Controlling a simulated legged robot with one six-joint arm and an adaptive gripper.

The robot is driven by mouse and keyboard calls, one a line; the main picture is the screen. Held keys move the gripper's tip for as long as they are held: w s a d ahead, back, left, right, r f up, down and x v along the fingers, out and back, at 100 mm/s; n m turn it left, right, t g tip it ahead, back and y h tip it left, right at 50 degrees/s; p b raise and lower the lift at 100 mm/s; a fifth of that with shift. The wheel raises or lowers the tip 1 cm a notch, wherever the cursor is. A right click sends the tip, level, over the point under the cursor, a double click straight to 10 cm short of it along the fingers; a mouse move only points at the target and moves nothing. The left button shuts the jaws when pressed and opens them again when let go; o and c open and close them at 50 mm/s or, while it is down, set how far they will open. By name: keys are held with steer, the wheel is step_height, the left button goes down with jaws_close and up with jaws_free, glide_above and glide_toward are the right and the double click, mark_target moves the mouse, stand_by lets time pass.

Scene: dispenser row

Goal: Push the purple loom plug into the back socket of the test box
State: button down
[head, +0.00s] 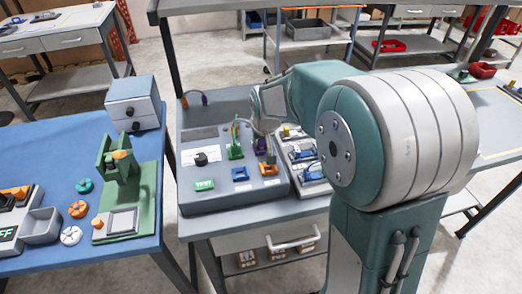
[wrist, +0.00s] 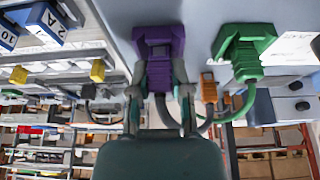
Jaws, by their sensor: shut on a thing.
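The purple loom plug (wrist: 160,74) is between the two fingers of my gripper (wrist: 160,88) in the wrist view, with its cable running back between them. My gripper is shut on it. The plug's wide purple end meets or nearly meets the grey face of the test box. In the head view the purple piece (head: 261,145) shows at the back right of the test box (head: 215,200), just below my gripper (head: 258,124). Whether the plug is fully seated cannot be told. The back socket's opening is hidden behind the plug.
A green plug (wrist: 244,46) with a cable stands close beside the purple one. An orange plug (wrist: 208,88) is also close. A blue socket (head: 240,174) is on the box front. A second unit with blue parts (head: 310,165) stands right of the box.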

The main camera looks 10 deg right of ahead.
steer(key=shift+s+f, duration=0.2)
steer(key=shift+f, duration=0.4)
stand_by(0.3)
steer(key=shift+s+f, duration=0.15)
steer(key=shift+f, duration=0.3)
steer(key=shift+c, duration=2.4)
jaws_free()
steer(key=shift+w+f, duration=0.1)
steer(key=shift+w, duration=0.15)
steer(key=o, duration=0.5)
steer(key=shift+w+r, duration=0.1)
steer(key=shift+r, duration=0.15)
